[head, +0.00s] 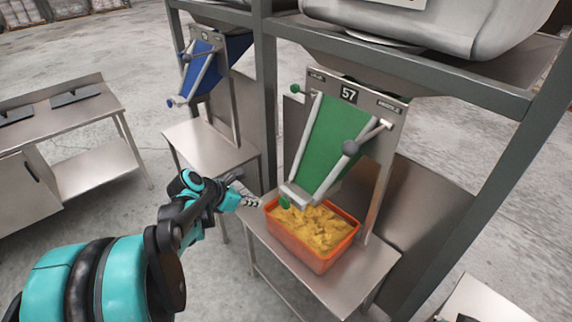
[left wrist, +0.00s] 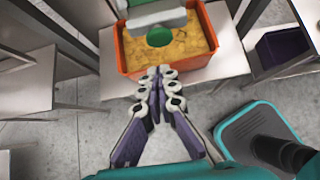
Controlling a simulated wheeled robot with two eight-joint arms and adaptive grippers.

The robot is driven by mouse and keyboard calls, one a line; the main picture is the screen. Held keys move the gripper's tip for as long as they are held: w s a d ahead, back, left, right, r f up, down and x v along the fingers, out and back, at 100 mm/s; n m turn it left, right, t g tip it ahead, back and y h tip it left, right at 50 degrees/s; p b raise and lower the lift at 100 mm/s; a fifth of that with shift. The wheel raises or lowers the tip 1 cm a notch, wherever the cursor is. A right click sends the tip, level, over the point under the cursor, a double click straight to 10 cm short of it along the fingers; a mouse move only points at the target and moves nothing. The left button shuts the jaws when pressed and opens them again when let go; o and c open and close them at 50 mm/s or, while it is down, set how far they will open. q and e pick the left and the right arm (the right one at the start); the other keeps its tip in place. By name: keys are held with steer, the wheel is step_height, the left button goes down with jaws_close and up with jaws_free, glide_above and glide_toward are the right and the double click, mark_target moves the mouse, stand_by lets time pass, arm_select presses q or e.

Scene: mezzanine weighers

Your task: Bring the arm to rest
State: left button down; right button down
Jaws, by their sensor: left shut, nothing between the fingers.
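My left gripper (head: 250,202) is shut and empty, close to the left side of an orange bin in the head view. In the left wrist view, the left gripper's fingertips (left wrist: 160,72) meet in front of the near wall of the same bin. The orange bin (head: 318,262) holds yellow-brown chunks and stands on a steel table under the green chute. It also shows in the left wrist view (left wrist: 129,62). I cannot tell whether the fingertips touch it. My right gripper does not show.
A blue chute (head: 207,65) stands behind left. Steel frame posts (head: 465,178) rise at right. A steel bench (head: 60,122) is at left. Concrete floor lies open between.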

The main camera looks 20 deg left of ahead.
arm_select(q)
steer(key=s+d+f+m+y+b, duration=0.1)
steer(key=s+d+m, duration=0.3)
steer(key=m, duration=0.6)
steer(key=s+d+f+m+y+b, duration=0.1)
steer(key=s+d+m, duration=0.4)
steer(key=d+m, duration=0.3)
steer(key=s+d+m+g+y+b, duration=0.1)
steer(key=s+d+m, duration=0.4)
steer(key=m, duration=0.8)
steer(key=shift+s+d+f+y+b, duration=0.2)
steer(key=shift+d+f+y+b, duration=0.15)
steer(key=shift+d+f, duration=0.1)
steer(key=shift+r, duration=0.1)
